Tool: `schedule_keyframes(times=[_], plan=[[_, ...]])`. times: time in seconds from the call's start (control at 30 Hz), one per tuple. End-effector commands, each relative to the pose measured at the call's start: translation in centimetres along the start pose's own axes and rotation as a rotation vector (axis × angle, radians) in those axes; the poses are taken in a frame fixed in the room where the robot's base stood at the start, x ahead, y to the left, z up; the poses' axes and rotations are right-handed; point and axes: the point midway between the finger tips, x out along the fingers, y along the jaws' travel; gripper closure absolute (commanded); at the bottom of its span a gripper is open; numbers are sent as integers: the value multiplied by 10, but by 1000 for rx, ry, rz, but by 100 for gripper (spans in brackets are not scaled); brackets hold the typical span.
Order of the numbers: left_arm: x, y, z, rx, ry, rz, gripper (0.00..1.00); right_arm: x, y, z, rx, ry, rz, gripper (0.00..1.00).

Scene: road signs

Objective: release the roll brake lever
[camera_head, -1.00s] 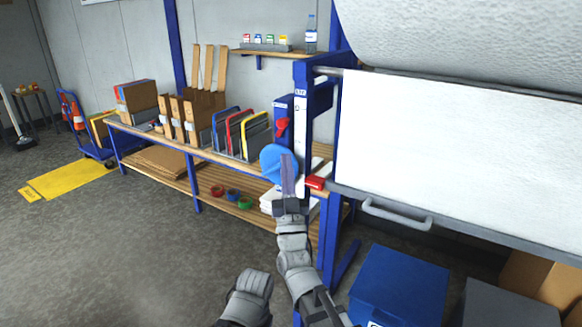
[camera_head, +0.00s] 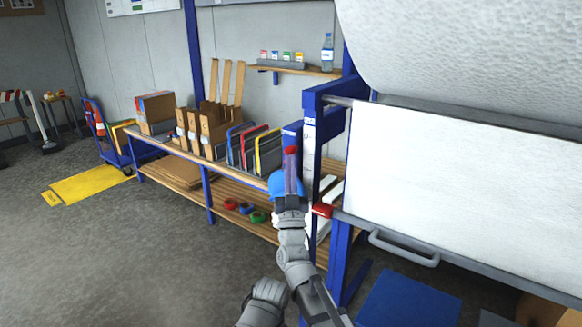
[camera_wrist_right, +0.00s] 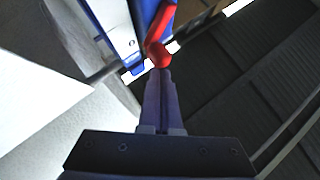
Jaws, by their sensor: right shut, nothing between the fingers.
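The red lever (camera_head: 290,150) is on the blue upright at the left end of the roll stand; my right gripper partly hides it. In the right wrist view the lever (camera_wrist_right: 157,50) hangs down at the fingertips, with its lower end right at them. I cannot tell whether they touch. My right gripper (camera_head: 291,158) points up at the lever from below, its fingers shut with nothing between them; they also show together in the right wrist view (camera_wrist_right: 163,74).
A large white roll (camera_head: 470,50) with a hanging sheet (camera_head: 450,190) fills the right side. A red part (camera_head: 322,210) sits on the stand just right of my gripper. A blue disc (camera_head: 281,182) is behind my fingers. A wooden bench (camera_head: 180,148) stands left; the floor in front is clear.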

Motion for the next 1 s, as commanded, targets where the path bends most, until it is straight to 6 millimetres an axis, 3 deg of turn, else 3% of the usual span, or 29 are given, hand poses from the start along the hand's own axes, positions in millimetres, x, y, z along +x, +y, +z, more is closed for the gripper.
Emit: schedule_keyframes(times=[0.67, 1.0], plan=[[-22, -2, 1, 0, 0, 0, 50, 8, -3, -5, -69, -82, -70, 100], [-56, -5, 3, -1, 0, 0, 50, 20, -7, -12, -159, -190, -159, 100]])
